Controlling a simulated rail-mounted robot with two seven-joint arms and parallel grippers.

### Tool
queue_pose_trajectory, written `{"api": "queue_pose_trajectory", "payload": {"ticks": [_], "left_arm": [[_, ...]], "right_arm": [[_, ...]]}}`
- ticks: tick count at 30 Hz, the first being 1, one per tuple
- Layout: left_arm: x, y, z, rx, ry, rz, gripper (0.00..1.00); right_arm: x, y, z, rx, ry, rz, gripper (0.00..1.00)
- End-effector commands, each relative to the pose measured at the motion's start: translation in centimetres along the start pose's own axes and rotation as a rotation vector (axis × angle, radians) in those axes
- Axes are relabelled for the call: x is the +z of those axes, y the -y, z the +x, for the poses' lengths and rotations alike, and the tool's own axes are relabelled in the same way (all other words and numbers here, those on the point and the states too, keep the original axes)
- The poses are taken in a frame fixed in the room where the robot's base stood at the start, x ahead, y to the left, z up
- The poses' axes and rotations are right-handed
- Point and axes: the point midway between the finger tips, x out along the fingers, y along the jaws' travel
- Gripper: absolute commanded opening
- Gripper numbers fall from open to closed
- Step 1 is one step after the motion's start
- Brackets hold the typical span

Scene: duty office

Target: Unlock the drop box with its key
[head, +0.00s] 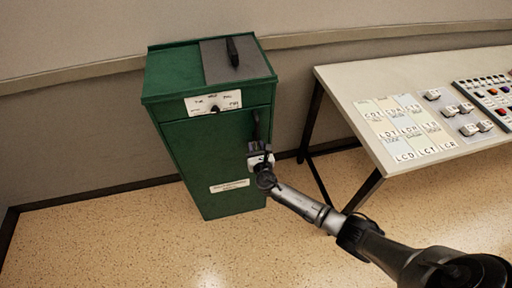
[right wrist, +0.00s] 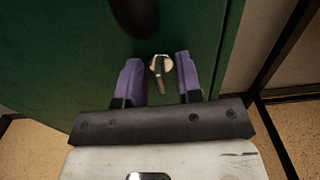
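The green drop box (head: 225,160) stands on the floor against the wall. In the right wrist view its green front (right wrist: 60,60) fills the upper part. A round brass-coloured lock face (right wrist: 155,62) is on that front, and a small narrow piece that looks like the key (right wrist: 161,80) sticks out from it. My right gripper (head: 258,148) is at the box's front, near its right edge. In the right wrist view its purple-padded fingers (right wrist: 160,78) are apart, one on each side of the key, with gaps. In the head view the gripper hides the lock. My left gripper is not in view.
A dark handle (head: 256,125) is on the box front just above the gripper; it looms at the top of the wrist view (right wrist: 135,15). A table (head: 345,85) at right holds lettered cards (head: 405,128), several small light-coloured pieces (head: 467,108) and a button panel (head: 490,98).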

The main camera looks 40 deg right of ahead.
Motion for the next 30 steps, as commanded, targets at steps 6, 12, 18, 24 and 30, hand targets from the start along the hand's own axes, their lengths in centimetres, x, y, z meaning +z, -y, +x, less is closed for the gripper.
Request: {"api": "queue_pose_trajectory", "payload": {"ticks": [6,12,18,24,30], "left_arm": [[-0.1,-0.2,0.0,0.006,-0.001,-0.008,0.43],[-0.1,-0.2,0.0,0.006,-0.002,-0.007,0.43],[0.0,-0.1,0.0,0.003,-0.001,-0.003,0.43],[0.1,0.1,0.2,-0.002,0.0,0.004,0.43],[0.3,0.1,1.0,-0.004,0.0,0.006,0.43]], "right_arm": [[0.0,0.0,0.0,0.0,0.0,0.0,0.19],[0.0,0.0,0.0,0.0,0.0,0.0,0.0],[0.0,0.0,0.0,0.0,0.0,0.0,0.0],[-0.1,0.0,0.0,0.0,0.0,0.025,0.0],[-0.2,0.1,0.0,0.0,0.0,0.131,0.0]]}}
